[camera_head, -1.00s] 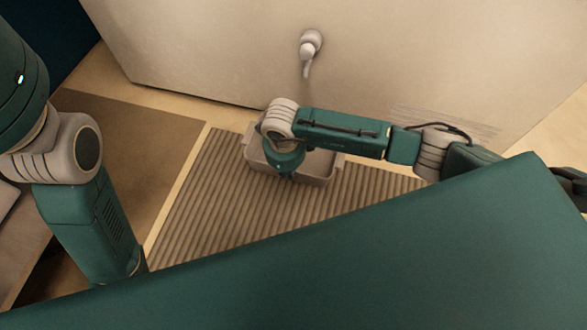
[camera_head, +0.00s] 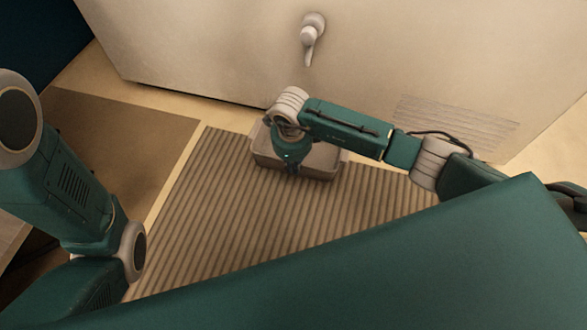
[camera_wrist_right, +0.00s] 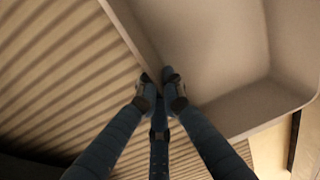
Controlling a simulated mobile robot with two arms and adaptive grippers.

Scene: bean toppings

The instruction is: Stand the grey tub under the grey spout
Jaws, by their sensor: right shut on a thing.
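The grey tub (camera_head: 322,168) is on the ribbed mat, below the grey spout (camera_head: 313,35) in the head view and in front of the pale wall that carries the spout. I cannot tell from this angle whether it is directly under the outlet. My right gripper (camera_head: 292,169) points down at the tub's near left side. In the right wrist view, its fingers (camera_wrist_right: 160,85) are shut on the rim of the tub (camera_wrist_right: 215,50), one on each side of the wall. The tub's inside looks empty there. My left gripper is out of view; only its arm shows at the left.
The ribbed mat (camera_head: 215,225) has free room left of and in front of the tub. A flat brown panel (camera_head: 120,140) lies further left. The pale wall (camera_head: 210,50) stands close behind the tub, with a slatted vent (camera_head: 455,122) at the right.

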